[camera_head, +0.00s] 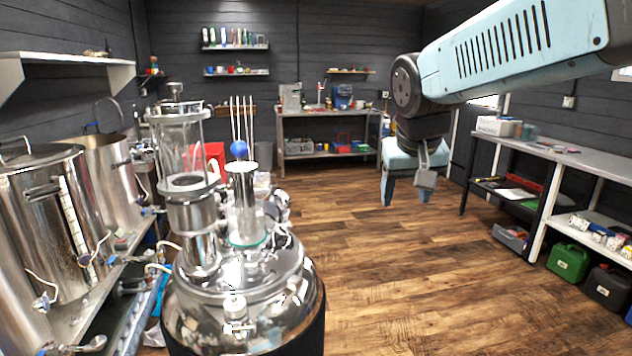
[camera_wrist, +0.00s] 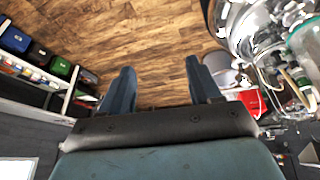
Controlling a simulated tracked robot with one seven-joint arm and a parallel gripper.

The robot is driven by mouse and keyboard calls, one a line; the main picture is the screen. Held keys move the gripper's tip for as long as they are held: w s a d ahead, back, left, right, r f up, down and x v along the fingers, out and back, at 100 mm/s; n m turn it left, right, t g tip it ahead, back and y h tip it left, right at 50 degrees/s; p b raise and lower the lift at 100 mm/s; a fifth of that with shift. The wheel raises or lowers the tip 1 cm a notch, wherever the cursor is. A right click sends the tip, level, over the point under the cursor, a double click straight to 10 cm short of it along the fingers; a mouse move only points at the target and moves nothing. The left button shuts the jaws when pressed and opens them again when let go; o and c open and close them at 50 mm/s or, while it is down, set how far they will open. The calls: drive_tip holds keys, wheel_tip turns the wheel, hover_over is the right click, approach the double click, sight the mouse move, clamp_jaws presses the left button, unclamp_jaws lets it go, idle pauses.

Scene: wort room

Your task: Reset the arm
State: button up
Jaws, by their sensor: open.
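My arm reaches in from the upper right of the head view, and its pale blue link ends in a dark wrist. My gripper (camera_head: 405,198) hangs below that wrist over the wooden floor, to the right of the steel vessel. In the wrist view, the two dark blue fingers of my gripper (camera_wrist: 158,90) stand well apart. Only bare floor shows between them, so it is open and empty.
A shiny steel vessel (camera_head: 240,290) with glass columns stands at the front left. Steel kettles (camera_head: 55,225) line the left wall. A grey bench (camera_head: 580,160) runs along the right, with a green canister (camera_head: 568,262) below. The middle floor (camera_head: 400,270) is clear.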

drive_tip(key=s+d+f, duration=0.4)
drive_tip(key=s+d, duration=0.3)
drive_tip(key=s, duration=0.4)
drive_tip(key=shift+s+d+t+y, duration=0.25)
drive_tip(key=shift+t+y, duration=0.05)
drive_tip(key=shift+y, duration=0.1)
